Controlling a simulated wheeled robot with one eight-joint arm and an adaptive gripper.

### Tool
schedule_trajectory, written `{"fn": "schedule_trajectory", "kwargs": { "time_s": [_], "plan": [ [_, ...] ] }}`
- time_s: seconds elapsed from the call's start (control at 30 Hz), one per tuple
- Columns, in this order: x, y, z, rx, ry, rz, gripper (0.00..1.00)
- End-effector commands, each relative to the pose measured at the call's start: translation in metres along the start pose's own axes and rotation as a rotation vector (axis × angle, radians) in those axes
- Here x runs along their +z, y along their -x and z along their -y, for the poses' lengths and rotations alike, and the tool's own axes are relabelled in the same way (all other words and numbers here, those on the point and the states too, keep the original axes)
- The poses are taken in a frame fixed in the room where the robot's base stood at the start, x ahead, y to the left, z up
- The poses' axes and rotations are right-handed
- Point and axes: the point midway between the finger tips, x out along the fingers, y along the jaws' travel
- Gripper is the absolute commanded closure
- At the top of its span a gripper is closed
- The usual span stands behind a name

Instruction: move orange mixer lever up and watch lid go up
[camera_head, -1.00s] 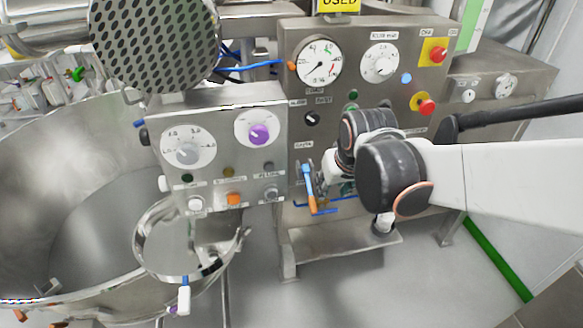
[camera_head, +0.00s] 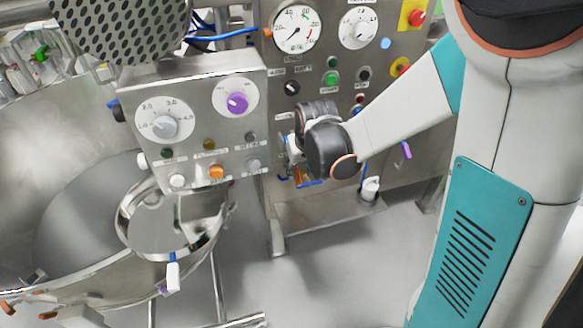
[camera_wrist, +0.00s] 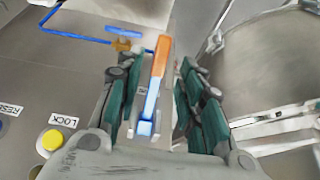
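The orange lever (camera_wrist: 160,60) has a blue lower part and stands out from the grey panel in the wrist view. My gripper (camera_wrist: 155,92) is open, with a dark green fingered pad on each side of the lever. Clear gaps show between the lever and both fingers. In the head view my wrist and gripper (camera_head: 296,150) are at the lower left of the control panel and hide most of the lever; an orange bit (camera_head: 300,174) shows below. A large steel bowl (camera_head: 65,215) stands open at left. I cannot tell which part is the lid.
A small control box (camera_head: 200,130) with dials and buttons sits left of my gripper. The panel (camera_head: 330,60) carries gauges (camera_head: 296,30) and buttons. A yellow button (camera_wrist: 52,140) and blue tubing (camera_wrist: 75,38) are near the fingers. A perforated cylinder (camera_head: 120,25) hangs above the bowl.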

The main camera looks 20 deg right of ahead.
Motion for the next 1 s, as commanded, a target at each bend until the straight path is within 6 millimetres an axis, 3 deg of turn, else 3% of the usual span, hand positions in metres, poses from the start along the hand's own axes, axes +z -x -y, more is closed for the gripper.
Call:
{"fn": "schedule_trajectory", "kwargs": {
  "time_s": [0.1, 0.3, 0.73, 0.9, 1.0],
  "plan": [
    [0.000, -0.024, 0.000, 0.000, 0.000, 0.000, 0.65],
    [0.000, -0.046, 0.000, 0.000, 0.000, 0.000, 0.65],
    [0.000, -0.053, 0.000, 0.000, 0.000, 0.000, 0.65],
    [0.000, -0.053, 0.000, 0.000, 0.000, 0.000, 1.00],
    [0.000, -0.053, 0.000, 0.000, 0.000, 0.000, 1.00]
  ]
}}
